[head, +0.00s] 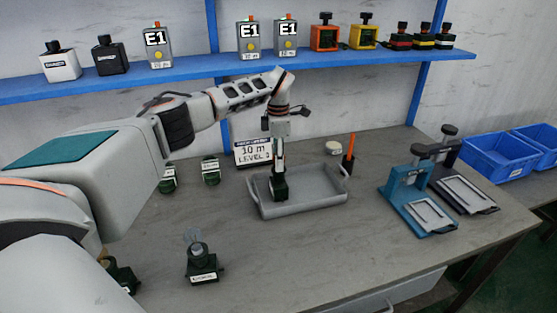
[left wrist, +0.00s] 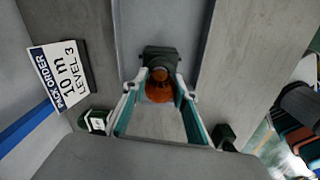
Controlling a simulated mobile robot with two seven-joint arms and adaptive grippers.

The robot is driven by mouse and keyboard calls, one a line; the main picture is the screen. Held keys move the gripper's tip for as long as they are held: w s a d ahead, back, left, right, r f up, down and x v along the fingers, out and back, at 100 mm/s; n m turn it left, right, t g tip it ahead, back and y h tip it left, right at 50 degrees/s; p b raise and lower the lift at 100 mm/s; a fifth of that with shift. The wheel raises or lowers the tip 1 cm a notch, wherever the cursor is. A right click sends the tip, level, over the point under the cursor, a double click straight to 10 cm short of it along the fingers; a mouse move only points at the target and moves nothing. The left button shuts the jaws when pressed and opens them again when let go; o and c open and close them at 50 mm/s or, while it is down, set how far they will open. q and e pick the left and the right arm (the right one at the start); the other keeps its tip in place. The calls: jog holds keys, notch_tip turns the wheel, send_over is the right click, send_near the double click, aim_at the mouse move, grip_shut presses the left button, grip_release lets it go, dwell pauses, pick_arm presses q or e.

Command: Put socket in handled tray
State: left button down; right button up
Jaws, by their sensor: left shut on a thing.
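A dark green socket (head: 279,189) is in my left gripper (head: 278,160), upright inside the outline of the grey handled tray (head: 318,206). I cannot tell whether its base touches the tray floor. In the left wrist view the socket (left wrist: 160,57) shows an orange-brown round part between the fingertips (left wrist: 158,92), which are closed on it from both sides. The tray has a handle at each end, and nothing else shows inside it. My right gripper is not in view.
Several other dark green parts stand on the table, one (head: 202,265) at the front. A sign (head: 253,151) and an orange-handled tool (head: 348,155) stand behind the tray. Blue (head: 412,195) and black presses are at right, blue bins (head: 497,158) beyond. A blue shelf (head: 190,73) runs above.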

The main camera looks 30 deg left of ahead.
pick_arm(q)
jog(key=shift+r, duration=0.1)
jog(key=c, duration=1.6)
grip_release()
notch_tip(320, 180, up, 12)
jog(key=shift+p, duration=0.3)
